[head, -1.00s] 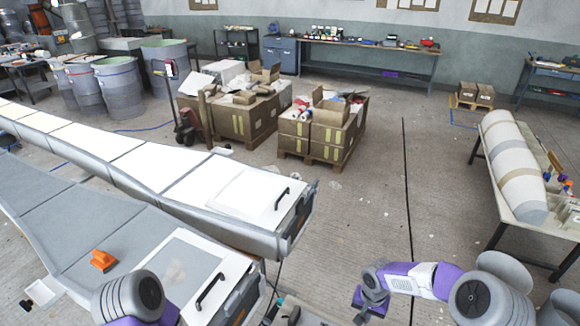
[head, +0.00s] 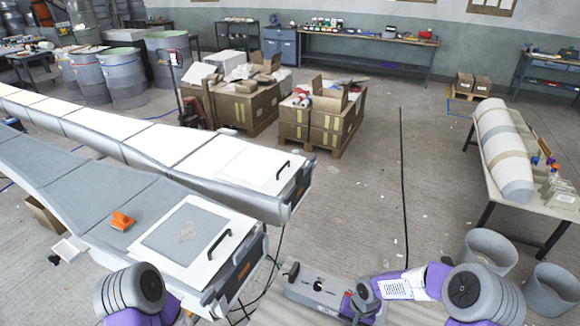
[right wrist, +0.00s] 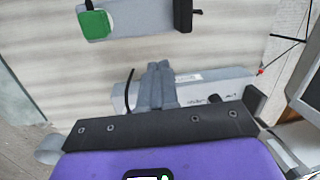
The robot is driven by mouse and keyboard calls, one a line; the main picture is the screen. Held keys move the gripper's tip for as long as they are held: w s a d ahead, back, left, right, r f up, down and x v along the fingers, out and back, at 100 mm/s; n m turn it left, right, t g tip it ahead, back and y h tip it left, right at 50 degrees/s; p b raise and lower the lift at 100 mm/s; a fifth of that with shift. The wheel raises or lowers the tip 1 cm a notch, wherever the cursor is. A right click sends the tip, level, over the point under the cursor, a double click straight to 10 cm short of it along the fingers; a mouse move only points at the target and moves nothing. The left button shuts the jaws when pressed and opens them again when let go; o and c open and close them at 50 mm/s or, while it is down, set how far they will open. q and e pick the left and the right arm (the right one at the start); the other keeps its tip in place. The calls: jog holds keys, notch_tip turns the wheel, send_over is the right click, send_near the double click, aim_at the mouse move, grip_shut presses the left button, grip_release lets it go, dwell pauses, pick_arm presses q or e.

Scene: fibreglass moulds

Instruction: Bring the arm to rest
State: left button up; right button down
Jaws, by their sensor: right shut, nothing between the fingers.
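My right gripper (head: 355,304) is low in the head view, just right of bottom centre, at the end of the purple and white forearm. In the right wrist view its two grey fingers (right wrist: 161,84) are together with nothing between them. Behind them in that view is a grey casing with lettering (right wrist: 212,90); I cannot tell whether they touch. My left arm (head: 130,290) shows at the bottom left, over the front of the nearer mould; its gripper is out of view.
Two long moulds (head: 185,255) (head: 240,165) run along the left; an orange tool (head: 122,221) lies on the nearer one. A grey device (head: 315,285) is at bottom centre. Two grey bins (head: 488,252) (head: 550,295) and a table (head: 535,205) are right.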

pick_arm(q)
notch_tip(320, 180, down, 9)
jog(key=b, duration=0.8)
jog(key=shift+r, duration=0.15)
pick_arm(e)
jog(key=s+a+f+y, duration=0.1)
jog(key=s+a+f, duration=0.3)
jog(key=s+f, duration=0.4)
jog(key=s+a+f+n+t+y, duration=0.1)
jog(key=s+a+f, duration=0.2)
jog(key=s+f, duration=0.5)
jog(key=shift+s+a+f, duration=0.15)
jog(key=shift+s+a, duration=0.25)
jog(key=shift+s, duration=0.1)
pick_arm(q)
jog(key=shift+w, duration=0.15)
